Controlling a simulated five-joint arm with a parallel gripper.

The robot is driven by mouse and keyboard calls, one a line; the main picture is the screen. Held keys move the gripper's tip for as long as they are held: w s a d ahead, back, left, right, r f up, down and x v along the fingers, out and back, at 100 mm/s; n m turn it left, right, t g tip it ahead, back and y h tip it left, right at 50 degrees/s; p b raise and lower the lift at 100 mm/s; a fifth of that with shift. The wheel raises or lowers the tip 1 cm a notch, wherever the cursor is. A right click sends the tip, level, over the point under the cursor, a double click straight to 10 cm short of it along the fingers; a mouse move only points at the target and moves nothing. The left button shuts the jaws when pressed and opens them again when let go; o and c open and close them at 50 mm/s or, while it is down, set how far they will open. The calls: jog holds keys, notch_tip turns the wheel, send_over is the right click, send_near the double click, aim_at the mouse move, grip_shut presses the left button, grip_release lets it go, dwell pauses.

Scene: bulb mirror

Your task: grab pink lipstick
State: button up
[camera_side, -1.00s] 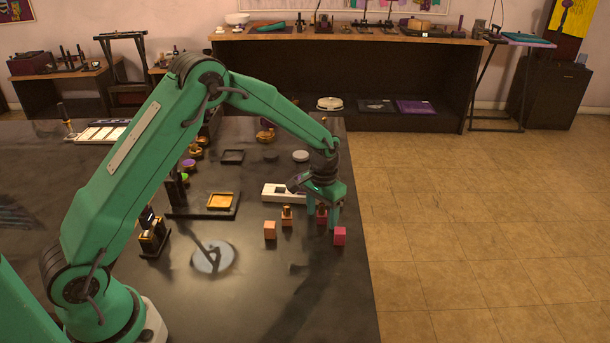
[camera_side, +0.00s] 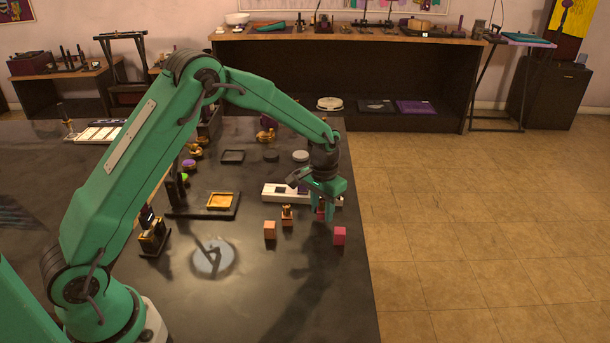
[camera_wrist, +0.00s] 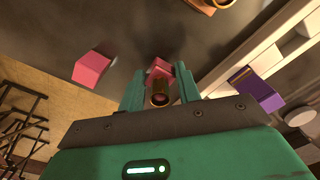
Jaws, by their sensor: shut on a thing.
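The pink lipstick, with a pink square base and a gold tube, stands between my fingers in the wrist view (camera_wrist: 160,71). In the side view only part of its pink base (camera_side: 320,215) shows, with the fingers over the rest. My gripper (camera_wrist: 159,88) is shut on it, one finger on each side, and it also shows in the side view (camera_side: 325,211). The lipstick is low at the table, and I cannot tell whether it touches the surface. A separate pink block (camera_side: 339,236) sits just to the right and nearer the camera; it also shows in the wrist view (camera_wrist: 91,69).
A peach block (camera_side: 270,230) and a peach-based gold lipstick (camera_side: 287,218) stand left of my gripper. A white tray (camera_side: 272,194) lies behind, and a purple block (camera_wrist: 256,91) shows in the wrist view. A round mirror (camera_side: 212,259) lies at front left. The table's right edge is close.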

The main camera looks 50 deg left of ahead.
notch_tip(320, 180, up, 3)
jog(key=shift+f, duration=0.2)
jog(key=s+d+r, duration=0.6)
jog(key=d+r, duration=0.1)
jog(key=d, duration=0.2)
jog(key=shift+s+d, duration=0.2)
jog(key=shift+d, duration=0.2)
